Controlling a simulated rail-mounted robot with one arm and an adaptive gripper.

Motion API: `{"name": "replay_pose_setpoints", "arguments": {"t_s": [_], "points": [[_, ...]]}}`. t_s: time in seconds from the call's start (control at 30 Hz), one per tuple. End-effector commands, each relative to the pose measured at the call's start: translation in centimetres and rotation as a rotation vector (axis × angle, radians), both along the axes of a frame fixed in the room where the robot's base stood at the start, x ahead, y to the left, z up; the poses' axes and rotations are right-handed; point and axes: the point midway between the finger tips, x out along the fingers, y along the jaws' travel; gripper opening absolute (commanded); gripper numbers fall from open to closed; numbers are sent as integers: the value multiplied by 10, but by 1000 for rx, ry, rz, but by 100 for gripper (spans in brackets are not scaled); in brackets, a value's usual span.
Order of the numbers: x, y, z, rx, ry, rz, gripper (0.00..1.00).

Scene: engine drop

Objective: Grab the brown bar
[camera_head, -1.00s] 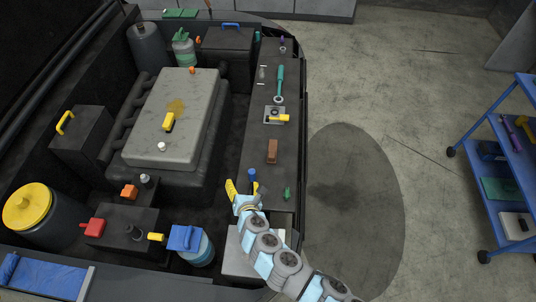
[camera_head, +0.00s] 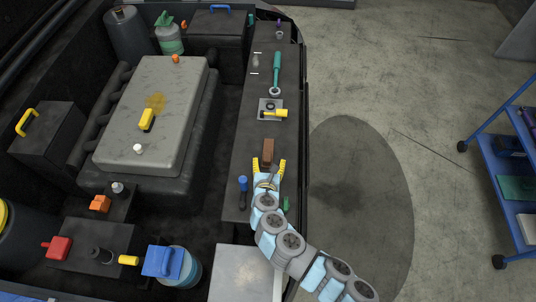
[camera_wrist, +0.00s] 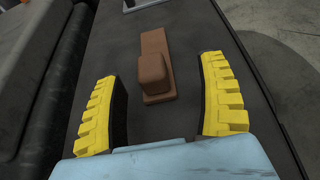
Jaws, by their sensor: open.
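The brown bar (camera_head: 268,149) lies on the dark ledge along the right side of the engine bay. In the wrist view the brown bar (camera_wrist: 155,68) is a flat strip with a raised block at its near end. My gripper (camera_head: 269,165) is at the near end of the bar, with its yellow fingers apart. In the wrist view my gripper (camera_wrist: 164,98) has one finger on each side of the bar's near block, with a gap on both sides. Nothing is held.
On the ledge (camera_head: 243,135), a yellow-handled part on a plate (camera_head: 272,111) and a green wrench (camera_head: 276,75) lie beyond the bar. A blue-handled tool (camera_head: 243,188) and a small green item (camera_head: 285,204) are nearer. The engine block (camera_head: 180,110) stands to the left.

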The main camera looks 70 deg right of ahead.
Motion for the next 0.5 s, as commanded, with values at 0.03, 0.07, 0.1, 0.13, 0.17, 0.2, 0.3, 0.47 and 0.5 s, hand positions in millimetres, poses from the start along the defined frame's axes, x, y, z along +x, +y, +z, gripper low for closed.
{"name": "replay_pose_setpoints", "arguments": {"t_s": [0.03, 0.07, 0.1, 0.13, 0.17, 0.2, 0.3, 0.47, 0.5], "points": [[0, -3, -1, 0, -1, -4, 74], [1, -5, -2, 1, 0, -4, 74], [1, -8, -3, 1, 0, -5, 74], [2, -10, -4, 1, 1, -5, 74], [3, -12, -5, 0, 2, -4, 74], [4, -14, -6, 0, 1, -2, 74], [7, -17, -7, -1, -2, 1, 74], [12, -24, -11, 1, -3, -2, 74], [14, -27, -12, 2, -3, -4, 74]]}}
